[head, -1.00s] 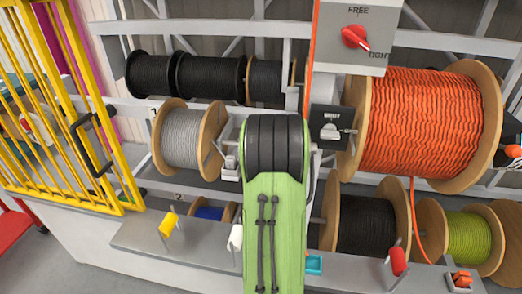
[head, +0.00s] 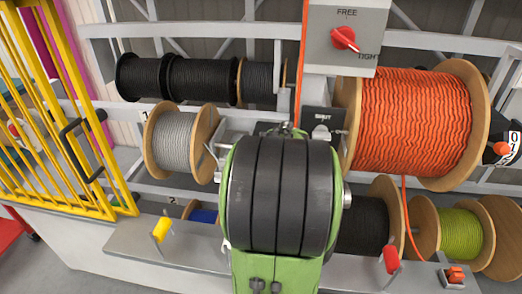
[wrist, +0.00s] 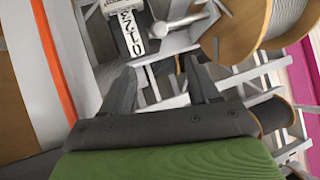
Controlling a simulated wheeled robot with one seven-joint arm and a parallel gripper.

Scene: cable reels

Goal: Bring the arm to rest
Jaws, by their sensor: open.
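My green arm with its thick black joint (head: 282,195) stands in the lower middle of the head view, in front of the reel rack, and hides what is behind it. My gripper is hidden there. In the wrist view my gripper (wrist: 161,78) shows two dark fingers set well apart, with nothing between them. Beyond the fingers are grey rack parts and a counter with digits (wrist: 131,22). The grey cable reel (head: 183,141) is just left of my arm; it also shows at the upper right of the wrist view (wrist: 287,18).
The big orange cable reel (head: 415,125) is close on the right, below a FREE/TIGHT box with a red knob (head: 344,38). A yellow barred gate (head: 62,125) stands left. Yellow (head: 161,229) and red (head: 391,259) handles stick up from the grey ledge (head: 135,240).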

